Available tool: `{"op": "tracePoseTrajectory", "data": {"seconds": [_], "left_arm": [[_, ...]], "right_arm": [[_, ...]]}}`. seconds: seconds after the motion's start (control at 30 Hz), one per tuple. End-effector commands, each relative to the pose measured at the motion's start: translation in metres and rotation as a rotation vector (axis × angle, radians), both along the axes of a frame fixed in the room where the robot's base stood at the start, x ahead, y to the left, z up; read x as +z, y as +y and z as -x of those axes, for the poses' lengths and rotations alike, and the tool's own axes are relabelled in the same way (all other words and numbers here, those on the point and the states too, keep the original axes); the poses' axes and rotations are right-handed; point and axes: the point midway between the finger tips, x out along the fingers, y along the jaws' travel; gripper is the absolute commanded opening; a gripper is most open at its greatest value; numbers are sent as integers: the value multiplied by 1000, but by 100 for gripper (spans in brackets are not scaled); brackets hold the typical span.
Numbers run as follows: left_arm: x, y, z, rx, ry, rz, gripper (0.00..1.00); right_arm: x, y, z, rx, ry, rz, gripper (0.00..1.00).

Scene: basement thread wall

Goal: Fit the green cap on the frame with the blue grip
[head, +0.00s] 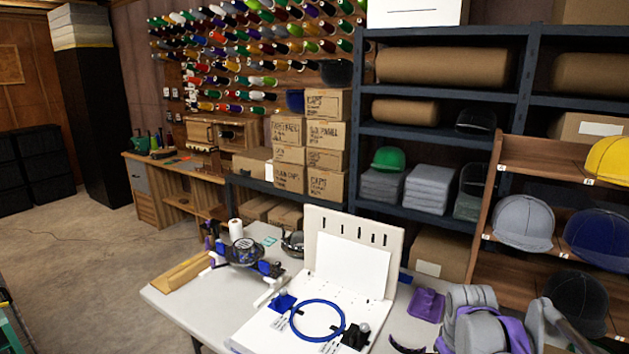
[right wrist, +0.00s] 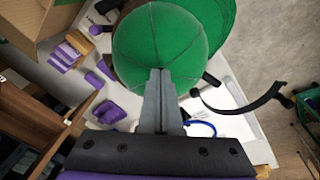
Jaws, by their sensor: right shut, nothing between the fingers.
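A green cap (head: 387,160) sits on a grey stack on the shelf in the head view. In the right wrist view a green cap (right wrist: 160,42) fills the top centre, its bill to the upper right; I cannot tell if it is the same one. My right gripper (right wrist: 160,74) is shut and empty, its tips overlapping the cap's lower edge; contact is unclear. A dark ring-shaped frame (head: 245,252) with blue parts beside it stands on the table's left side. A blue hoop (head: 318,320) lies on the white board. My left gripper is not in view.
The white table (head: 168,296) holds an upright slotted panel (head: 354,243) and a purple object (head: 426,305). A shelf at right holds grey (head: 523,222), blue (head: 598,238), yellow and dark caps. In the right wrist view, a black strap (right wrist: 243,100) lies right of the cap.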

Motion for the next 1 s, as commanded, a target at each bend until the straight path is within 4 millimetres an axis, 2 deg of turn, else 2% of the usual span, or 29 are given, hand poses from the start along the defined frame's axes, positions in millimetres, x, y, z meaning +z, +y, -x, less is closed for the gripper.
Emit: {"op": "tracePoseTrajectory", "data": {"seconds": [0.43, 0.8, 1.0], "left_arm": [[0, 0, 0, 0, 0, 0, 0], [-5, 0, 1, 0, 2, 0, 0], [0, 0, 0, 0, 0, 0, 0]], "right_arm": [[0, 0, 0, 0, 0, 0, 0], [-9, -1, -1, 0, 0, 0, 0], [-3, 0, -1, 0, 0, 0, 0]]}}
